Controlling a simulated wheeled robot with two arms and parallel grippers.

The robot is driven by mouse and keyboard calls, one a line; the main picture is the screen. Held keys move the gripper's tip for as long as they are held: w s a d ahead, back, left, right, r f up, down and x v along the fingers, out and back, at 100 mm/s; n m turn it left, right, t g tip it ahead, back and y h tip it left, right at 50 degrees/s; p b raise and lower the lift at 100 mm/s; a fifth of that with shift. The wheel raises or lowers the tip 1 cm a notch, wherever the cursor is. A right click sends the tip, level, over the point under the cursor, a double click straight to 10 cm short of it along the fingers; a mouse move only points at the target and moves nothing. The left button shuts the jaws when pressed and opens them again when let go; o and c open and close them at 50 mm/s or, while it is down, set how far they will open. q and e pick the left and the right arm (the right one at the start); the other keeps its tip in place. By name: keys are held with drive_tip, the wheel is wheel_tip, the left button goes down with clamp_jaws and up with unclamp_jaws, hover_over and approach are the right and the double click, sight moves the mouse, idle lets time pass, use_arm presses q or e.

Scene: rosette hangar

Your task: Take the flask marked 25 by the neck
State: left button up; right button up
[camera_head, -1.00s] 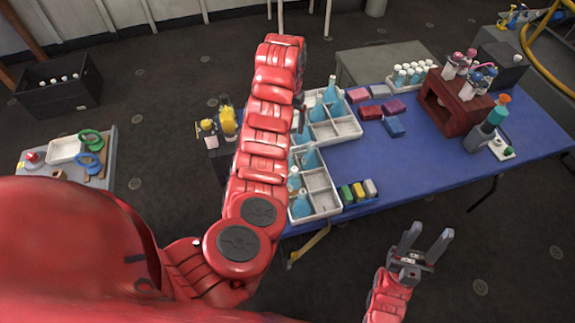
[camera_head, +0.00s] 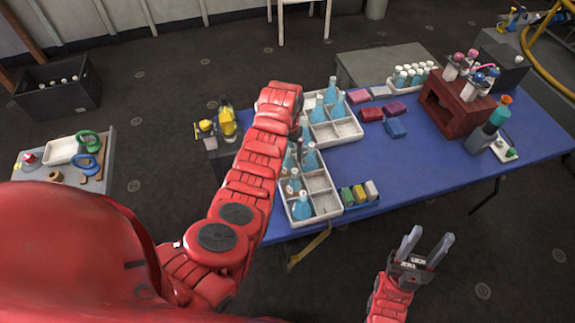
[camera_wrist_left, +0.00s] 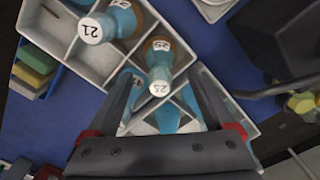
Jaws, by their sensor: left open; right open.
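My left gripper (camera_wrist_left: 161,76) is open, with a finger on each side of that top in the picture; I cannot see contact. The flask marked 21 (camera_wrist_left: 92,29) stands to its left in another compartment. Another blue flask (camera_wrist_left: 167,117) shows between the fingers, partly hidden. In the head view my left arm hides its gripper, and the flask numbers are too small to read. My right gripper (camera_head: 428,248) is open and empty, off the table's near edge.
The near white tray (camera_head: 322,184) and far white tray (camera_head: 347,129) hold several blue flasks on the blue table (camera_head: 375,167). Coloured blocks (camera_head: 360,193) lie beside the near tray. A dark red rack (camera_head: 450,108) stands to the right. The table's middle is clear.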

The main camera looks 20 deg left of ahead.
sight(288, 164)
use_arm(q)
drive_tip(key=shift+s+f+p, duration=0.1)
drive_tip(key=shift+f+p, duration=0.2)
drive_tip(key=shift+f, duration=1.45)
drive_tip(key=c, duration=1.1)
